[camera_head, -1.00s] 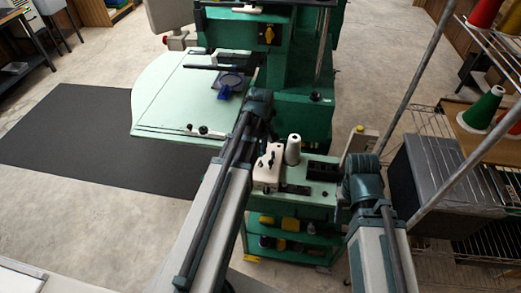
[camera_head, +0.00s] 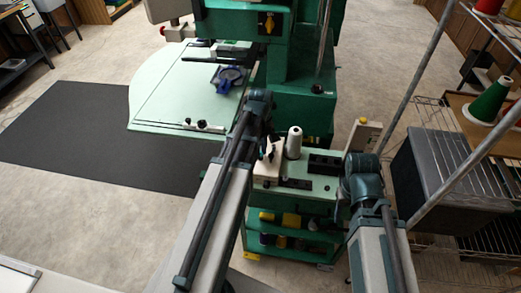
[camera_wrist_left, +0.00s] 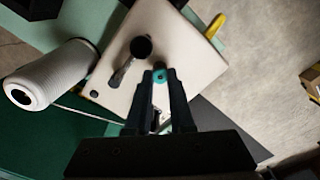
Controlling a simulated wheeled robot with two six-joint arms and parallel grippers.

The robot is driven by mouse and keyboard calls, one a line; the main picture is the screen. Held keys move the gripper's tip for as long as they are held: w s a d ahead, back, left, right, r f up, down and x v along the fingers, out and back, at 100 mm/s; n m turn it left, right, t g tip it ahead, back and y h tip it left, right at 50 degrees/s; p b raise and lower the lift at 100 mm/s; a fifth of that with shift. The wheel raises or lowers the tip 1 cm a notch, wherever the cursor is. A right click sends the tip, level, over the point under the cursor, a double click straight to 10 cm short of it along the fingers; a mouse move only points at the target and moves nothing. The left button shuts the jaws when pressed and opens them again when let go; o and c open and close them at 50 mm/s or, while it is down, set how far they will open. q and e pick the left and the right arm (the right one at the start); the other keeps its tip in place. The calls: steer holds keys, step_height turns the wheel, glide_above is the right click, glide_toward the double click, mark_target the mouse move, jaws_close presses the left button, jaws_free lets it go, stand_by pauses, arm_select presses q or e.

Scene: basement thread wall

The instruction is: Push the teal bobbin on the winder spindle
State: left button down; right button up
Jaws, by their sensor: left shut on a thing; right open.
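The teal bobbin (camera_wrist_left: 160,75) is small and sits between the fingertips of my left gripper (camera_wrist_left: 160,82), which is shut on it. The off-white winder (camera_wrist_left: 165,50) lies behind and below it in the left wrist view. A dark round-topped post (camera_wrist_left: 141,47) and a slanted dark lever (camera_wrist_left: 120,73) stand on the winder; I cannot tell which part is the spindle. The bobbin appears apart from the post. In the head view the winder (camera_head: 268,174) is partly hidden by my left wrist. My right gripper (camera_head: 342,213) is open, small and partly hidden beside the green cart.
A white thread cone (camera_head: 294,142) stands beside the winder on the green cart (camera_head: 310,188). The green machine (camera_head: 295,95) with its pale table (camera_head: 185,90) is behind. A wire rack (camera_head: 435,150) with a dark bin (camera_head: 440,185) stands at the right.

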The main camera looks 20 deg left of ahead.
arm_select(q)
steer(key=shift+f, duration=0.2)
steer(key=shift+f+b, duration=0.1)
steer(key=shift+b, duration=0.2)
steer(key=c, duration=0.7)
jaws_free()
steer(key=shift+r, duration=0.2)
step_height(320, 180, up, 14)
steer(key=p, duration=1.4)
steer(key=shift+f, duration=0.2)
steer(key=shift+d, duration=0.1)
